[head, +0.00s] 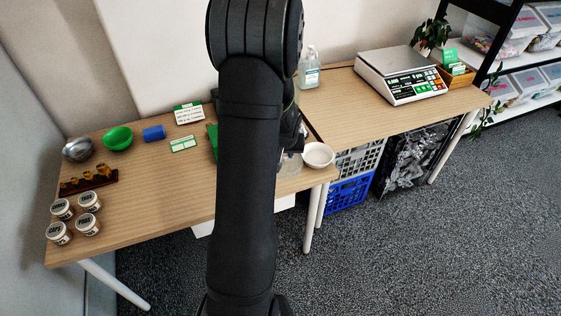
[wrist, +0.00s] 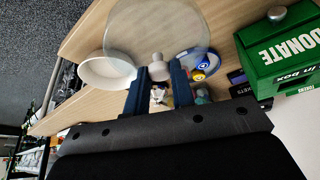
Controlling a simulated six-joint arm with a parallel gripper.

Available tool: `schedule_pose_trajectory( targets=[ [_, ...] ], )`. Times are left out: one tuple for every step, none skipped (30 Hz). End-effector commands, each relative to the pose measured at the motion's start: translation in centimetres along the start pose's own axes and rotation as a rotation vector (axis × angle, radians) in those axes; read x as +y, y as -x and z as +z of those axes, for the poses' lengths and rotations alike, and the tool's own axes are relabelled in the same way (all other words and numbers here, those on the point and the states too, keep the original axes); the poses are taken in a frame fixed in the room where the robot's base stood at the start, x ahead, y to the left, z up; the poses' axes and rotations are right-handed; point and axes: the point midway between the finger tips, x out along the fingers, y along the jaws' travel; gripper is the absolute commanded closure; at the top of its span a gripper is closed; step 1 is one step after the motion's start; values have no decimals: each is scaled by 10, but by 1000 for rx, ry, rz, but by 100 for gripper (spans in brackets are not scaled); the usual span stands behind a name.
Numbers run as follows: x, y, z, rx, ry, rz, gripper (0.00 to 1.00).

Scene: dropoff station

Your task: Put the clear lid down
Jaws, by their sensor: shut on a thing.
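The clear lid (wrist: 150,28) is a round see-through disc with a pale knob (wrist: 158,68). My gripper (wrist: 158,78) is shut on the knob in the wrist view, one dark finger on each side. The lid is over or near the wooden table; I cannot tell its height. In the head view my arm hides most of my gripper, and a faint clear shape (head: 290,165) shows just left of a white bowl (head: 318,154). The white bowl (wrist: 106,71) also shows in the wrist view, left of and partly behind the lid.
A green donation box (wrist: 283,52) and a blue-rimmed dish (wrist: 198,62) with small items stand close to my gripper. On the left of the table are a green bowl (head: 118,138), a metal bowl (head: 77,149) and several jars (head: 88,201). A scale (head: 400,75) stands on the right table.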

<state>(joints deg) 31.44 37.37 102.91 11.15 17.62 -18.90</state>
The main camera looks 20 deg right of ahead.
Motion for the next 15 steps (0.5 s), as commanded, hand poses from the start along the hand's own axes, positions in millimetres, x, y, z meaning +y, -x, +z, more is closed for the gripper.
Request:
schedule_pose_trajectory(
  targets=[
    [-6,-7,-2,-2,4,-1,100],
    [-9,-9,-3,-1,3,-1,100],
    [-12,-12,-4,-1,2,-1,100],
    [-14,-13,-5,-1,2,0,100],
    [-14,-14,-6,-1,2,0,100],
    [-15,-16,-6,-1,1,0,100],
    [-16,-17,-5,-1,1,0,100],
    [-16,-18,-5,-1,0,0,100],
    [-15,-22,-4,-1,0,0,100],
    [-15,-24,-2,-1,-1,0,100],
    [-15,-28,0,-2,-2,0,100],
    [-15,-34,2,-4,-2,0,100],
    [-15,-38,4,-3,-1,0,100],
    [-15,-42,6,-3,0,0,100],
    [-15,-46,8,-4,-1,0,100]
  ],
)
